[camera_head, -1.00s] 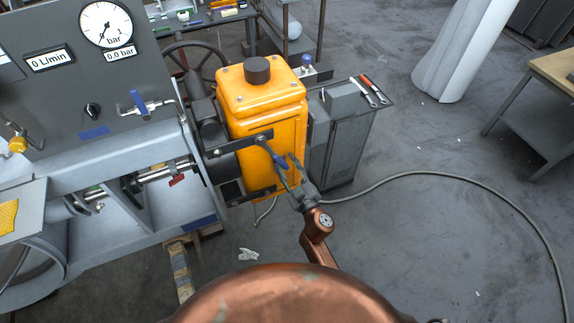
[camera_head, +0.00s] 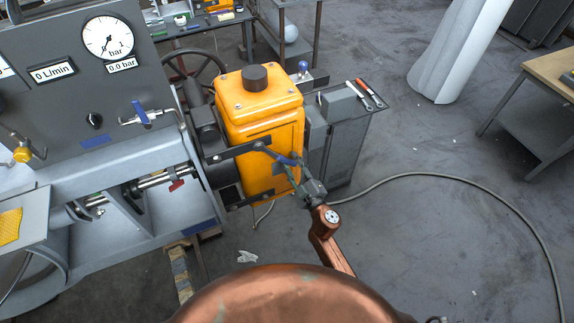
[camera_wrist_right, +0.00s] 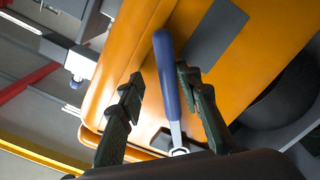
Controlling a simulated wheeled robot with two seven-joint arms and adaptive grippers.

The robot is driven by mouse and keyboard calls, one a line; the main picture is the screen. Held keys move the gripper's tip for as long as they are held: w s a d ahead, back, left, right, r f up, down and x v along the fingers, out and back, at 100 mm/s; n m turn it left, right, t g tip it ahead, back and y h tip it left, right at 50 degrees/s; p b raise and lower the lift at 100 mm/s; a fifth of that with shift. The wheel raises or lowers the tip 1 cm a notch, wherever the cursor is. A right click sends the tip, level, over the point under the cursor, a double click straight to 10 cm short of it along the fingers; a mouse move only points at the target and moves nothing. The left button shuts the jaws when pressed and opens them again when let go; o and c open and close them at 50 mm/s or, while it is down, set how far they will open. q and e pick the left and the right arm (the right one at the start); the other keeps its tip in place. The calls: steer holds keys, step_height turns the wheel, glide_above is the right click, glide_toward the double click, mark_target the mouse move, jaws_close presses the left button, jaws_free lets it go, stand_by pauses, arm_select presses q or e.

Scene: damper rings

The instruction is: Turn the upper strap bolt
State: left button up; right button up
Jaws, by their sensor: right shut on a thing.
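The yellow box (camera_head: 258,110) stands beside the grey test machine. A wrench with a blue handle (camera_head: 287,161) reaches from that bolt toward the lower right. Its exact seat on the bolt is too small to tell. My right gripper (camera_head: 296,172) is shut on the wrench at its handle. In the right wrist view the blue handle (camera_wrist_right: 166,75) lies between the dark fingers (camera_wrist_right: 165,100), in front of the yellow box. My left gripper is not in view.
A grey cabinet (camera_head: 345,145) with red-handled tools (camera_head: 369,88) on top stands to the right. A hose (camera_head: 440,177) lies on the floor. The gauge (camera_head: 107,37) reads near zero. The floor right of my arm is mostly clear.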

steer(key=shift+w+d+r, duration=0.3)
steer(key=shift+d+r, duration=0.2)
steer(key=shift+d, duration=0.1)
steer(key=shift+d+r, duration=0.1)
steer(key=d+r+n+p, duration=0.1)
steer(key=w+d+r+n+p, duration=0.1)
steer(key=r+n+p, duration=0.1)
steer(key=shift+r, duration=0.2)
steer(key=shift+d+r+n, duration=0.2)
steer(key=shift+d+n, duration=0.05)
steer(key=shift+n, duration=0.05)
steer(key=shift+f, duration=0.1)
